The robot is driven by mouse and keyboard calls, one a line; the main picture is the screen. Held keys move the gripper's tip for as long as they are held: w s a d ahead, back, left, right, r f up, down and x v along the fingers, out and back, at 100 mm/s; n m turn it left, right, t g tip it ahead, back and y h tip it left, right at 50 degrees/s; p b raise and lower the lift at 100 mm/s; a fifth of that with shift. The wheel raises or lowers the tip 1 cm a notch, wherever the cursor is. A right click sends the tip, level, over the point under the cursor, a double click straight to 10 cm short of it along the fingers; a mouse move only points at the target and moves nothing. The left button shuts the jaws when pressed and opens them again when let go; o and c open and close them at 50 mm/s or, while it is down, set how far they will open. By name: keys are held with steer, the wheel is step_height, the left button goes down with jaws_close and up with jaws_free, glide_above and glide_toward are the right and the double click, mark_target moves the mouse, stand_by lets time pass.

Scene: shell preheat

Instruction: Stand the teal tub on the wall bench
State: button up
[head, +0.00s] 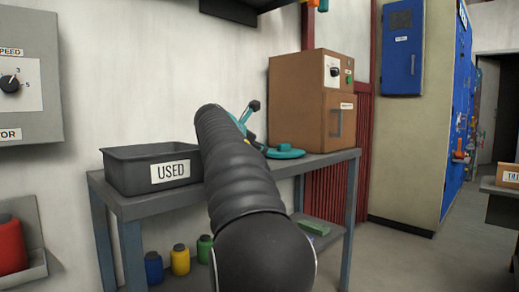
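The grey wall bench (328,159) stands against the white wall in the middle of the head view. I cannot make out a teal tub for certain. A teal object with a round, flat base (285,153) rests on the bench, and teal and black bar-like parts show to its upper left. My black, ribbed arm hides part of these, so I cannot tell whether they are one thing. My arm reaches up and forward across the bench.
A dark bin marked USED (125,173) takes up the bench's left end. A brown oven-like box (310,103) stands at its back right. Blue, yellow (180,260) and green jars and a green block (313,229) sit below. Bare bench top shows at the front right.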

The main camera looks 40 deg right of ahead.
steer(key=v, duration=1)
steer(key=shift+p, duration=0.4)
steer(key=shift+s, duration=0.1)
steer(key=s+a+f+m+y, duration=0.4)
steer(key=s+a+f+m, duration=0.2)
steer(key=s+a+f, duration=0.3)
steer(key=s+a+f+m+y, duration=0.4)
steer(key=s+a+f, duration=0.5)
steer(key=f, duration=0.6)
steer(key=s+a+f+m+y, duration=0.4)
steer(key=s+a+f+m, duration=0.4)
steer(key=a+f, duration=0.3)
steer(key=shift+s+a+f+t+y, duration=0.3)
steer(key=shift+s+f+t, duration=0.1)
steer(key=shift+f, duration=0.15)
steer(key=shift+a, duration=0.1)
